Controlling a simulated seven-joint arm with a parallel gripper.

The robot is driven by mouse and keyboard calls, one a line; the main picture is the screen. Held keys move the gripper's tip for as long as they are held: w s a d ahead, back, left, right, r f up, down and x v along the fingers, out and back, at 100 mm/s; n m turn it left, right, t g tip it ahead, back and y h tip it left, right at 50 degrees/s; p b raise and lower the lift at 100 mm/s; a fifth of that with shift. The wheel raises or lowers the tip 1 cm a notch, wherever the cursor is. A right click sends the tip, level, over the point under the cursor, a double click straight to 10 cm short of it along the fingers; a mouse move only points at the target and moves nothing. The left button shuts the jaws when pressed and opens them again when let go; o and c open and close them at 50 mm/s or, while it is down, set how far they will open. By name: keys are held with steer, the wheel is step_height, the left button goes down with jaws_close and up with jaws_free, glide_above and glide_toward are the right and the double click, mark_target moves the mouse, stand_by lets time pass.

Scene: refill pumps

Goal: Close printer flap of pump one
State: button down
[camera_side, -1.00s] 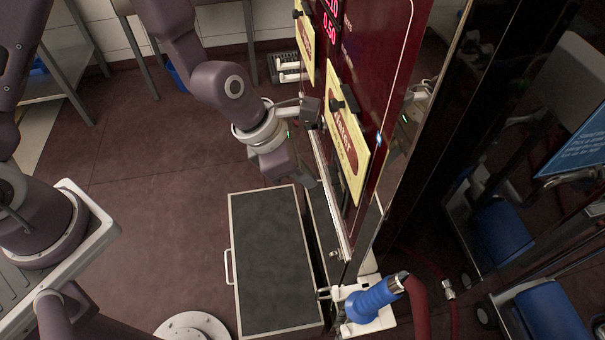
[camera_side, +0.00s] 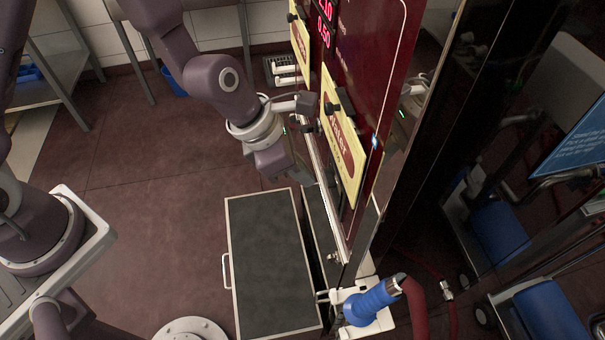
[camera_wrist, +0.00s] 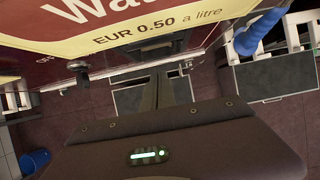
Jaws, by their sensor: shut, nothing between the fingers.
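The pump (camera_side: 382,60) is a tall dark red panel with red digits and yellow signs in the side view. The nearer yellow sign (camera_side: 343,135) reads "Water"; in the wrist view the yellow sign (camera_wrist: 150,30) fills the top and shows "EUR 0.50 a litre". My gripper (camera_side: 303,172) is beside the panel's lower left edge, below the level of the sign's middle. In the wrist view its dark fingers (camera_wrist: 175,90) are together, below the panel's lower edge. Contact with the panel cannot be told. I cannot make out the printer flap for certain in either view.
A grey-topped platform (camera_side: 230,215) stands on the floor below my gripper. A blue nozzle (camera_side: 370,303) with a red hose sits at the pump's near foot. Grey tables (camera_side: 45,75) stand back left. Open brown floor (camera_side: 150,180) lies left of the platform.

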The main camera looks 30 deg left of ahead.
steer(key=s+a+r+m, duration=0.2)
steer(key=r+m, duration=0.1)
steer(key=r, duration=0.5)
steer(key=s+a+r+m, duration=0.15)
steer(key=r+m, duration=0.25)
steer(key=r, duration=0.4)
steer(key=s+a+r+m+t+y, duration=0.1)
steer(key=s+a+r+m, duration=0.1)
steer(key=s+a+m, duration=0.5)
steer(key=s+a+r+m+t+y, duration=0.1)
steer(key=s+a+r+m+y, duration=0.1)
steer(key=s+a+m, duration=0.6)
steer(key=a+r+m, duration=0.1)
steer(key=m, duration=0.4)
steer(key=shift+y, duration=0.3)
